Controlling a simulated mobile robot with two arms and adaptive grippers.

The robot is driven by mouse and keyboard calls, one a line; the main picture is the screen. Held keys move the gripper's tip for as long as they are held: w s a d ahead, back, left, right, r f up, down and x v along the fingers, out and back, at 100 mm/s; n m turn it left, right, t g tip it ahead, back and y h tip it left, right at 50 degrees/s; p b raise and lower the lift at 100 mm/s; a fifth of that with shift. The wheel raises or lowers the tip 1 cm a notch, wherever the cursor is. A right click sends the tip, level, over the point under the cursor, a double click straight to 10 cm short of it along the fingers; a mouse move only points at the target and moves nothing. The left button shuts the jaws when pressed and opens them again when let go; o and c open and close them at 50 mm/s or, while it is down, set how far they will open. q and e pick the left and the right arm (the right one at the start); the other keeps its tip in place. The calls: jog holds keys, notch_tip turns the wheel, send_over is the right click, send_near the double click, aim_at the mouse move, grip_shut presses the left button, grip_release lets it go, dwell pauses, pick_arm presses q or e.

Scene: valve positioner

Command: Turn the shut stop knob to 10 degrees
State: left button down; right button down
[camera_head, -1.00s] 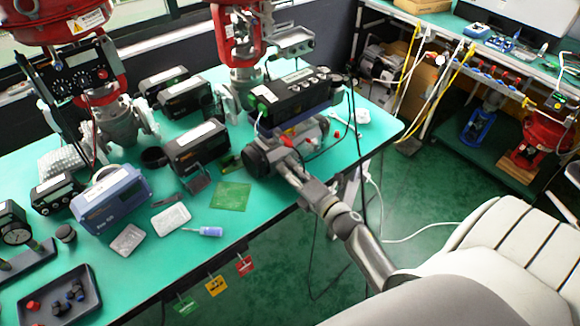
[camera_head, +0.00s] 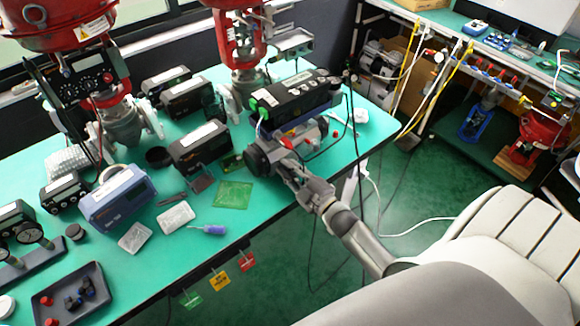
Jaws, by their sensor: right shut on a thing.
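A round dark end cap (camera_head: 258,160) shows at the actuator's left end. My right gripper (camera_head: 287,160) reaches up from the lower right to the near side of the actuator, beside this cap. It is shut on a small part there, which I take to be the shut stop knob. The fingers mostly hide that part, and its angle cannot be read. My left gripper is not in view.
A green board (camera_head: 233,194), a blue-handled screwdriver (camera_head: 212,229) and a blue device (camera_head: 117,198) lie left of my right arm. A black tray (camera_head: 72,300) is at the lower left. A dark cable hangs near the bench's front edge by my forearm.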

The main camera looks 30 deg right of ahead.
jog(key=m+p, duration=0.1)
jog(key=m, duration=0.4)
jog(key=shift+m, duration=0.3)
jog(key=m+p, duration=0.1)
jog(key=m, duration=0.3)
jog(key=shift+f+m, duration=0.1)
jog(key=shift+m, duration=0.6)
jog(key=c, duration=1.3)
grip_release()
jog(key=shift+c, duration=0.2)
jog(key=shift+s, duration=0.15)
jog(key=s+d, duration=0.1)
jog(key=s, duration=1)
jog(key=shift+s, duration=0.4)
